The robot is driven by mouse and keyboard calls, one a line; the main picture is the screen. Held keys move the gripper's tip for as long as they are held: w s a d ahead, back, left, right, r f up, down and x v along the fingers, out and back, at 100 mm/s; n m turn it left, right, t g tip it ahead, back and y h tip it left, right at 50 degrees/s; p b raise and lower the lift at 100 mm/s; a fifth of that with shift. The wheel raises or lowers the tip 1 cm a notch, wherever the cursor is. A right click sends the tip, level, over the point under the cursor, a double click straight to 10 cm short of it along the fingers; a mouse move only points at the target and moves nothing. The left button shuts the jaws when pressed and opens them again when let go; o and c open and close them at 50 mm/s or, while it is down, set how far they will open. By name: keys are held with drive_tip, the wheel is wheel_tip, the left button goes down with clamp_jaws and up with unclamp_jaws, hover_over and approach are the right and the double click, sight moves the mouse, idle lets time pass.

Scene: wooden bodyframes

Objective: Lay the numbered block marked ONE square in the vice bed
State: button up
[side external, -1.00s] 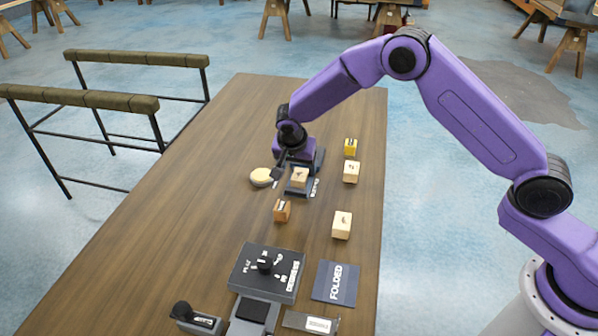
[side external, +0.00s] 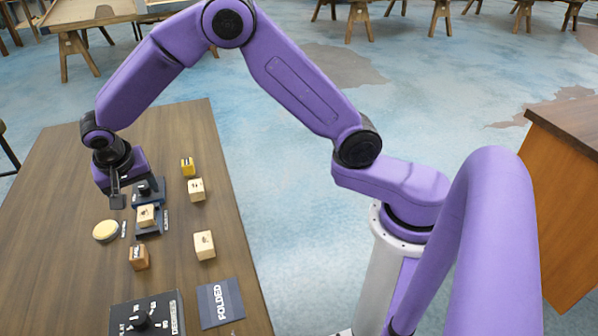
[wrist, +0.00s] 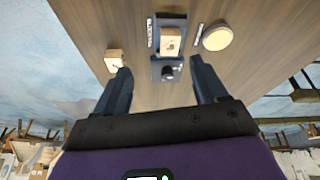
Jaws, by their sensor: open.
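A pale wooden block (side external: 146,214) with a dark mark on top sits in the dark blue vice bed (side external: 148,233). The wrist view shows the block (wrist: 171,40) between the bed's walls, looking roughly square to it, with a dark knob (wrist: 167,73) at the bed's near end. The mark is too small to read as ONE. My gripper (side external: 117,200) is open and empty, above the table beside the vice. In the wrist view its two fingers (wrist: 160,68) stand wide apart, with the knob showing between them and the block beyond.
Pale blocks (side external: 196,190) and (side external: 204,245), a yellow block (side external: 187,167) and a brown block (side external: 138,257) stand around the vice. A round cream disc (side external: 105,231) lies left. A dark dial panel (side external: 148,318) and FOLDED mat (side external: 221,303) lie in front.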

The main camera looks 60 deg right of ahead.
drive_tip(key=s+d+r+n+g+y, duration=0.1)
drive_tip(key=s+d+r+n, duration=0.2)
drive_tip(key=s, duration=0.5)
drive_tip(key=s+d+r+n+y, duration=0.1)
drive_tip(key=s+r+n, duration=0.2)
drive_tip(key=s+n, duration=0.4)
drive_tip(key=s+d+n+g, duration=0.1)
drive_tip(key=s+d+n, duration=0.3)
drive_tip(key=s, duration=0.6)
drive_tip(key=s+d+n+y, duration=0.1)
drive_tip(key=s+d+n, duration=0.4)
drive_tip(key=s, duration=0.6)
drive_tip(key=shift+s+d+r+g, duration=0.3)
drive_tip(key=shift+d+r+g, duration=0.1)
drive_tip(key=shift+d+r, duration=0.1)
